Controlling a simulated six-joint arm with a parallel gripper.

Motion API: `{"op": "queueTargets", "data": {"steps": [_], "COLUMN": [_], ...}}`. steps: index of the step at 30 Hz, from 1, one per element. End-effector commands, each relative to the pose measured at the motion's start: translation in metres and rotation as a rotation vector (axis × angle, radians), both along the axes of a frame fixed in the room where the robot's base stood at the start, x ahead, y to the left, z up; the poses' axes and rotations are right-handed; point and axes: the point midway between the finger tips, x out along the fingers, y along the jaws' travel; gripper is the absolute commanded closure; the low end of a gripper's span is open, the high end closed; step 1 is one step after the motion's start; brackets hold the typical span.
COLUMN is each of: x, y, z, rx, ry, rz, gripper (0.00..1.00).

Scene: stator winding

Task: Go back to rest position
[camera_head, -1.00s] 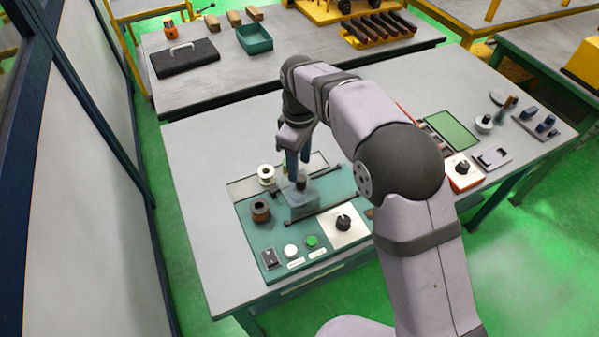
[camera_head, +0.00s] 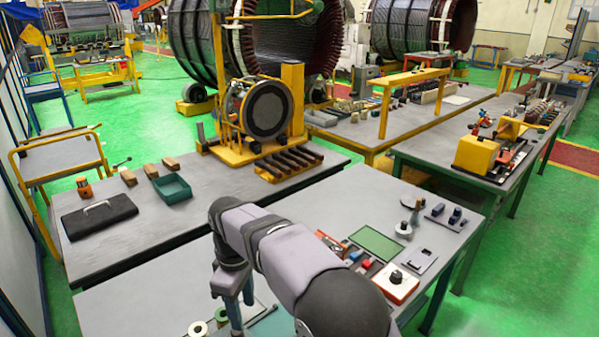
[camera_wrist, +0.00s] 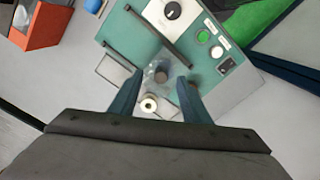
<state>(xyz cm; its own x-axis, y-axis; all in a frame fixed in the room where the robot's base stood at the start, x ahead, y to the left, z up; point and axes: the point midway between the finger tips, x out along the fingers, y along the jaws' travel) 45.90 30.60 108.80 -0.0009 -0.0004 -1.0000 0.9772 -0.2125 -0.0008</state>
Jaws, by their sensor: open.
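My gripper (camera_wrist: 157,88) is open in the wrist view, its two blue-grey fingers spread apart. Between and beyond the tips is a translucent grey block (camera_wrist: 154,72) with a dark round top (camera_wrist: 163,77); I cannot tell the height gap. Below it in that view is a pale spool (camera_wrist: 149,104). They are at a teal work panel (camera_wrist: 132,36) with a black knob (camera_wrist: 173,10) and a green button (camera_wrist: 203,37). In the head view, my gripper (camera_head: 236,318) hangs at the bottom edge with its tips cut off. The panel is mostly out of that frame.
In the head view, a green mat (camera_head: 376,243) and an orange-edged knob box (camera_head: 394,283) sit on the near table, right of my arm. The back table holds a black case (camera_head: 98,215) and a teal bin (camera_head: 172,188). Large stator housings (camera_head: 285,45) stand behind.

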Motion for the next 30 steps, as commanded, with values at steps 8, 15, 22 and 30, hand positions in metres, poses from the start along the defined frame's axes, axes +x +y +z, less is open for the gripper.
{"op": "queueTargets", "data": {"steps": [8, 15, 22, 30], "x": [-0.010, -0.059, -0.126, -0.174], "y": [-0.114, -0.214, -0.277, -0.303], "z": [-0.004, -0.020, -0.044, -0.062], "rx": [-0.001, 0.001, 0.000, -0.001], "ry": [-0.001, -0.004, -0.005, -0.004], "rz": [-0.397, -0.800, -1.136, -1.335], "gripper": [0.57, 0.57, 0.57, 0.57]}}
